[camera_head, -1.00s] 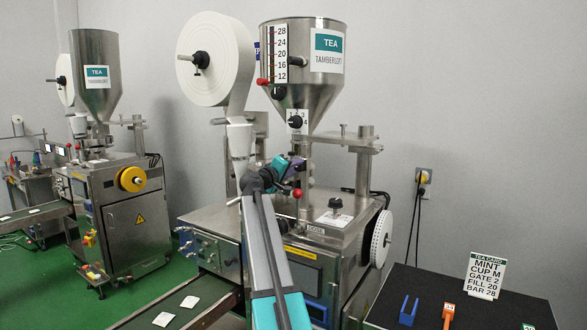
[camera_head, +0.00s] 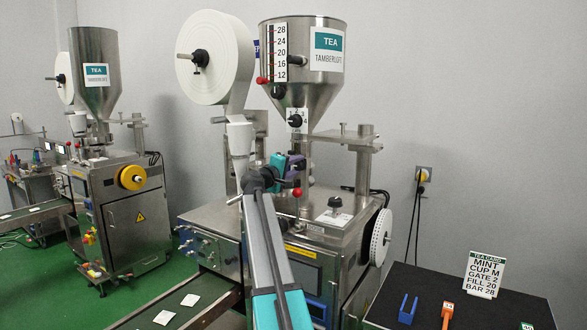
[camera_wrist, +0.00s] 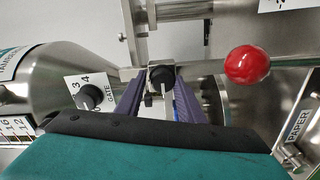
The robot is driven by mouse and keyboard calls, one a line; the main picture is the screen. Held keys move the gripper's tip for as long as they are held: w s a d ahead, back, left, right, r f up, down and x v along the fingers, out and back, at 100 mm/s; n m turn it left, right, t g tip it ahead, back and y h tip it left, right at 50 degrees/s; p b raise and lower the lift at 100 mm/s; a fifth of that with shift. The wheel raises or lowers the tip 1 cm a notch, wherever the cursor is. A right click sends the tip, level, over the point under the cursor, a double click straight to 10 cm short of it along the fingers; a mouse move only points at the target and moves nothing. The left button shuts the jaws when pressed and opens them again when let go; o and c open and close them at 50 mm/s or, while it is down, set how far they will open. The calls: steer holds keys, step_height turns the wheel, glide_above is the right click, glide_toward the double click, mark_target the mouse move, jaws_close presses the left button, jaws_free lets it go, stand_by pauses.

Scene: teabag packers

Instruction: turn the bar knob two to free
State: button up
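My gripper (camera_wrist: 161,88) shows its two purple fingers spread apart in the wrist view. A small black knob (camera_wrist: 161,77) on a metal bracket lies between the fingertips, in line with the gap. I cannot tell whether the fingers touch it, and no label on it can be read.
A red ball (camera_wrist: 247,65) is close right of the fingers in the wrist view. The gate knob (camera_wrist: 90,95) is on the left, on the hopper (camera_head: 301,60) neck. A paper roll (camera_head: 214,58) hangs left. A black table (camera_head: 450,300) with a tea card (camera_head: 485,275) stands front right.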

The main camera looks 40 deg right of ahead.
steer(key=shift+o, duration=0.9)
steer(key=shift+d, duration=0.1)
steer(key=shift+f, duration=0.1)
steer(key=shift+a, duration=0.2)
steer(key=shift+v, duration=0.8)
steer(key=b+v, duration=0.2)
steer(key=v, duration=1)
